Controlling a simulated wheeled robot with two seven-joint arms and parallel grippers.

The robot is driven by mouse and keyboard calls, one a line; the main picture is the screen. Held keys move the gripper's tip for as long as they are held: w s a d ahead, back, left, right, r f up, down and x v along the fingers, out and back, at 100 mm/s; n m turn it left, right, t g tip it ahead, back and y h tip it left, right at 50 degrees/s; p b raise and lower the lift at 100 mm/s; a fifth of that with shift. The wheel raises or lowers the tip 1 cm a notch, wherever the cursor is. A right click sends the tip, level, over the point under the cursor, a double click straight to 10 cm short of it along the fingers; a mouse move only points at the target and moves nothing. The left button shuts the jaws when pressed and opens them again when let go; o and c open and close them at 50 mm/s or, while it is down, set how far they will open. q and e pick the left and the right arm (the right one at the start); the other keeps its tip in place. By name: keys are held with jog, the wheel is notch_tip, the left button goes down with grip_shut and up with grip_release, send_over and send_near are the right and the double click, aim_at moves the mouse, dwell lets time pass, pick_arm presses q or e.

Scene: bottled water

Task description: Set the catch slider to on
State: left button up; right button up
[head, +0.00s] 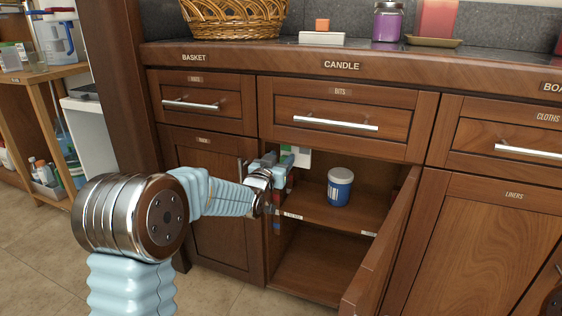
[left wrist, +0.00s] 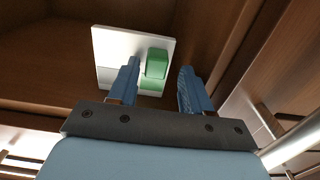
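The catch slider is a green block (left wrist: 157,64) on a white plate (left wrist: 104,52) inside the open cabinet. A green strip also shows on the plate below the block. In the head view the white plate (head: 303,158) is partly hidden behind my left gripper (head: 284,166). In the left wrist view my left gripper (left wrist: 160,70) is open, its two blue fingers apart. The green block appears between the fingertips, nearer the left finger; I cannot tell whether they touch. My right gripper is not in view.
The cabinet door (head: 385,250) stands open to the right. A blue jar with a white lid (head: 340,187) stands on the cabinet shelf (head: 318,212). Drawers with bar handles (head: 335,121) are above. A wicker basket (head: 232,18) and candles (head: 388,20) stand on the counter.

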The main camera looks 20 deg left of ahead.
pick_arm(q)
jog(key=s, duration=1.4)
jog(key=shift+a, duration=0.2)
